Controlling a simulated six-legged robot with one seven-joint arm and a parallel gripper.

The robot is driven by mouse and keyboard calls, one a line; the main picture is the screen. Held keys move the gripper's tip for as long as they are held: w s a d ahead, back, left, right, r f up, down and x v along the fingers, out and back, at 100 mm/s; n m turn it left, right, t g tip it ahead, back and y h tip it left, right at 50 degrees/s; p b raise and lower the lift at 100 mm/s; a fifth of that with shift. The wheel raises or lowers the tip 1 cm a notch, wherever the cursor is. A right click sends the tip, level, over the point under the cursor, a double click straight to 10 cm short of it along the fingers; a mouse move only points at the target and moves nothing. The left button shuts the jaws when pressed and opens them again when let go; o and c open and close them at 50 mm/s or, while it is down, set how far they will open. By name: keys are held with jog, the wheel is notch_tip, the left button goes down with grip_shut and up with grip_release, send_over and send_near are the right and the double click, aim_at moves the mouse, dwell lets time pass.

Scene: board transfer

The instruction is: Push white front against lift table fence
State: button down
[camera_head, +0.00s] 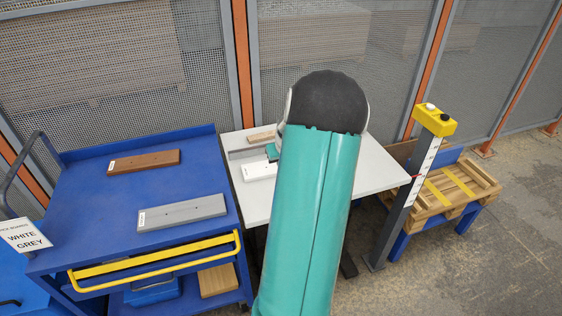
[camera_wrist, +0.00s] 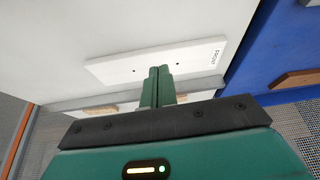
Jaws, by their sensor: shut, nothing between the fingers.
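The white front (camera_wrist: 190,58), a flat white board marked "FRONT" with small dark holes, lies on the white lift table (camera_wrist: 110,25). In the head view the white front (camera_head: 259,171) is partly hidden by my arm. The grey fence (camera_wrist: 82,103) runs along beside it, with a narrow strip of table seemingly between them; the fence also shows in the head view (camera_head: 246,153). My gripper (camera_wrist: 157,72) is shut and empty, its fingertips over the fence-side edge of the board. I cannot tell whether they touch it.
The blue cart (camera_head: 85,215) on the left carries a brown board (camera_head: 143,162) and a grey board (camera_head: 182,213). A wooden piece (camera_head: 262,137) lies beyond the fence. A post with a yellow button box (camera_head: 434,121) and a pallet (camera_head: 460,193) stand right of the table.

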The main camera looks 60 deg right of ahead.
jog(key=shift+w+d+f, duration=0.1)
jog(key=shift+d+f, duration=0.35)
jog(key=shift+f, duration=0.9)
jog(key=shift+s+d+f, duration=0.1)
jog(key=shift+d+f, duration=0.3)
jog(key=shift+f, duration=0.95)
jog(key=shift+w+d+f, duration=0.1)
jog(key=shift+d+f, duration=0.35)
jog(key=shift+f, duration=0.9)
jog(key=shift+w+d, duration=2.4)
jog(key=shift+d, duration=0.05)
jog(key=shift+s+a, duration=0.1)
jog(key=shift+s+a, duration=0.85)
jog(key=shift+r, duration=3.55)
